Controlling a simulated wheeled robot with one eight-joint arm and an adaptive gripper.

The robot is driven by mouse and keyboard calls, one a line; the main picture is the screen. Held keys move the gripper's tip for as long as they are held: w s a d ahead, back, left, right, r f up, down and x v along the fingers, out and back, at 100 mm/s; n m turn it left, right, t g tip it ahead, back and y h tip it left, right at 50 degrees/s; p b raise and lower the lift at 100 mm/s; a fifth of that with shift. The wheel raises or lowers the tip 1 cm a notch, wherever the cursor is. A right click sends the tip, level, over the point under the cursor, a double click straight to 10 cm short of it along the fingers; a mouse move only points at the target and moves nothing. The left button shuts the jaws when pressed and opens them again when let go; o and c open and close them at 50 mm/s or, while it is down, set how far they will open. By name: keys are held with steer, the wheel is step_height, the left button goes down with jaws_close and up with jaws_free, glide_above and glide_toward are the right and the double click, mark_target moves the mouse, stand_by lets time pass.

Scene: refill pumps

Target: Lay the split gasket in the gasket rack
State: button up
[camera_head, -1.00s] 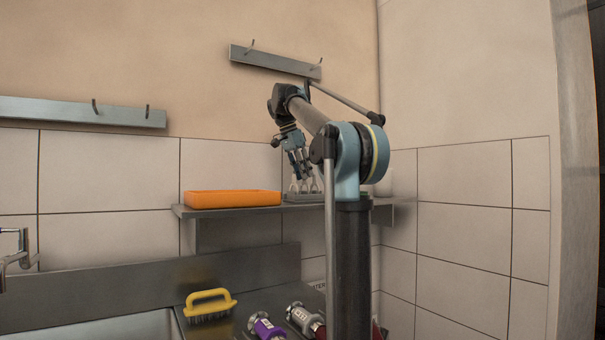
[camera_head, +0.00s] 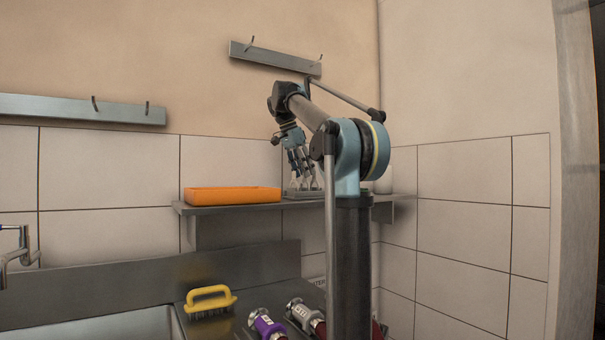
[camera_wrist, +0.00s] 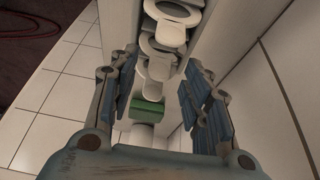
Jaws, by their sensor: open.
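My gripper (camera_head: 303,174) is over the right part of the wall shelf, at a small grey rack (camera_head: 303,196) with pale upright pieces on it. In the wrist view my gripper (camera_wrist: 160,80) is open, its blue fingers on either side of a row of white ring-shaped pieces (camera_wrist: 172,34). A green block (camera_wrist: 148,108) lies between the fingers, in line with the row. I see nothing clearly held. I cannot tell which piece is the split gasket, or whether any ring is cut. My own arm hides part of the rack's right side in the head view.
An orange tray (camera_head: 232,195) stands on the shelf (camera_head: 222,208) left of the rack. Below are a yellow-handled brush (camera_head: 209,299), a purple-banded fitting (camera_head: 266,325) and a grey one (camera_head: 304,314). Hook rails are on the wall. The space above the tray is clear.

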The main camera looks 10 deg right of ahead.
steer(key=shift+r, duration=0.1)
steer(key=v, duration=1.1)
steer(key=shift+r, duration=0.3)
steer(key=shift+a, duration=0.15)
